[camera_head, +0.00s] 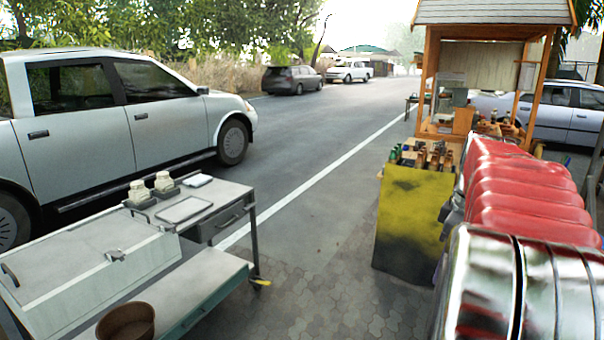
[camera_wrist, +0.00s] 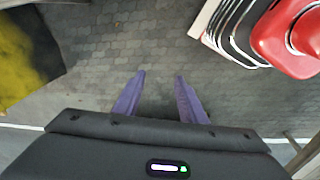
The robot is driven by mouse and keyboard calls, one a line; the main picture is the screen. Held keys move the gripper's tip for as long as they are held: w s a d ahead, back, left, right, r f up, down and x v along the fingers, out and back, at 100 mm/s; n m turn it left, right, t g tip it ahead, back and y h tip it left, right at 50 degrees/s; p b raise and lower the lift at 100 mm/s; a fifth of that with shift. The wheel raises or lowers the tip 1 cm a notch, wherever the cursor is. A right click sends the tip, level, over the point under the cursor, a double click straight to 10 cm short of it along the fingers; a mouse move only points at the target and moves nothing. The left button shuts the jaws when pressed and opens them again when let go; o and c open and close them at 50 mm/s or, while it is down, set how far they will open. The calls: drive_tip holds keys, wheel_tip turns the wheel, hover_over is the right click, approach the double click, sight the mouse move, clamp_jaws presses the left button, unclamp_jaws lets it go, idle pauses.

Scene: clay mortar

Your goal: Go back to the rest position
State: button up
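My gripper (camera_wrist: 160,75) shows in the wrist view as two purple fingers, apart with bare grey paving between them. It is open and holds nothing. In the head view I cannot clearly make it out; the right side is largely covered by red and chrome shapes. A brown clay bowl (camera_head: 126,321), perhaps the mortar, stands on the low shelf of the grey metal cart (camera_head: 222,290) at the bottom left of the head view. Its lower edge is cut by the frame. It is not in the wrist view.
A ribbed red and chrome object (camera_head: 525,200) fills the right; it shows in the wrist view too (camera_wrist: 288,38). A silver pickup (camera_head: 120,120) is parked left. Paving between cart and stall is clear.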

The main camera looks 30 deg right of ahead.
drive_tip(key=w+a+f+m+t, duration=0.1)
drive_tip(key=w+a, duration=0.2)
drive_tip(key=a, duration=0.8)
drive_tip(key=w+a+m, duration=0.1)
drive_tip(key=w+a, duration=0.2)
drive_tip(key=a, duration=0.8)
drive_tip(key=s+a+f+m+t, duration=0.1)
drive_tip(key=s+a+f, duration=0.1)
drive_tip(key=a, duration=0.7)
drive_tip(key=s+a+f+t, duration=0.1)
drive_tip(key=s+a+f, duration=0.2)
drive_tip(key=a, duration=0.6)
drive_tip(key=shift+s+f+m+t+y, duration=0.3)
drive_tip(key=shift+f+m+t, duration=0.1)
drive_tip(key=shift+f, duration=0.2)
